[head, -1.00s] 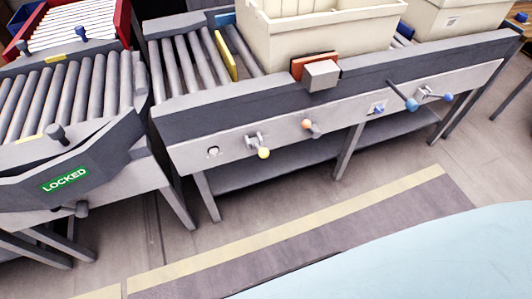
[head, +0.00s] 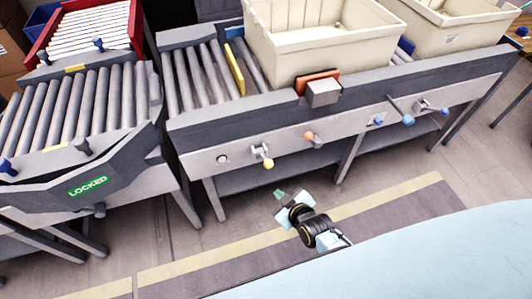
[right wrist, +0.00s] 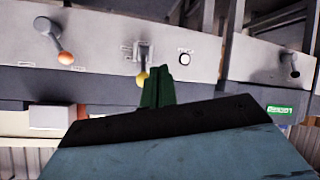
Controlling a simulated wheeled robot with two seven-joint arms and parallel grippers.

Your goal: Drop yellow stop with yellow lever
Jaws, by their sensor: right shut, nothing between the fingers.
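The yellow stop (head: 234,68) is a yellow bar standing up across the rollers, left of a cream crate (head: 305,55). The yellow lever (head: 268,163) hangs from the conveyor's front panel with its yellow knob low. My right gripper (head: 280,194) is below the lever in the head view, apart from it, its green fingers shut and empty. In the right wrist view the green fingers (right wrist: 157,90) appear right beside the yellow lever's knob (right wrist: 142,77); I cannot tell whether they touch it. My left gripper is not in view.
An orange-knobbed lever (head: 310,137) is right of the yellow one, with blue-knobbed levers (head: 408,120) further right. A round button (head: 222,159) is to the left. An orange stop (head: 318,82) is at the rail. A green LOCKED sign (head: 88,186) marks the left conveyor.

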